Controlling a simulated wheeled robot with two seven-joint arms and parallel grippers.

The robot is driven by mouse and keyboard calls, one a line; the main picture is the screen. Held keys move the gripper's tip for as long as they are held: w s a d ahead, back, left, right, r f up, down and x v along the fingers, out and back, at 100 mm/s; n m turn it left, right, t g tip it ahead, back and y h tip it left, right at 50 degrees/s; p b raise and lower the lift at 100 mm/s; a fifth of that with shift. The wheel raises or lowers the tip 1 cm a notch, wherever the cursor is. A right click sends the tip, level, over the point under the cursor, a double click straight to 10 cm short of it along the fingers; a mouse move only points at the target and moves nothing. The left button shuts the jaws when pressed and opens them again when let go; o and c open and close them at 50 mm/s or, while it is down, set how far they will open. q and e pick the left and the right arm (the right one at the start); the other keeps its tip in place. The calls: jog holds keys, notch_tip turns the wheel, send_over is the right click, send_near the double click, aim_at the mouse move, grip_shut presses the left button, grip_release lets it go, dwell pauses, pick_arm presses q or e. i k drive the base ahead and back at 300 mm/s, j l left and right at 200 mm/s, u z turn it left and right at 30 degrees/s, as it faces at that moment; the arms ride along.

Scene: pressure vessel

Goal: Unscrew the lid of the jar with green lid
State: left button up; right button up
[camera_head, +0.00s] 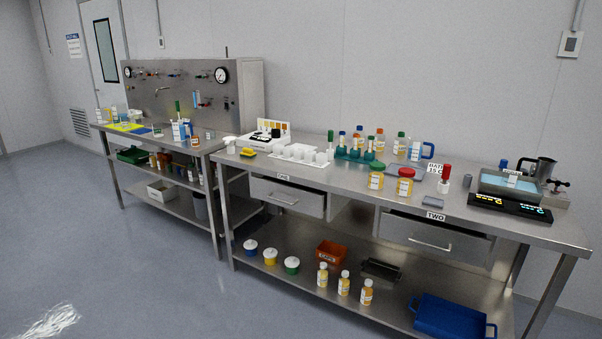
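The jar with the green lid (376,178) stands upright on the steel table labelled ONE and TWO, near the middle of its front edge. Its body is orange with a white label, and the green lid sits on top. A similar jar with a red lid (405,183) stands just to its right, with a small gap between them. Neither of my grippers is in view.
Two drawers are under the tabletop (330,187). Floor in front is clear.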

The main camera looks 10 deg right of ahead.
aim_at(375, 182)
jog(key=i+z, duration=0.15)
jog(key=i, duration=0.25)
jog(key=i+j+z, duration=0.2)
jog(key=i, duration=0.2)
jog(key=i+j+z, duration=0.15)
jog(key=i, duration=0.3)
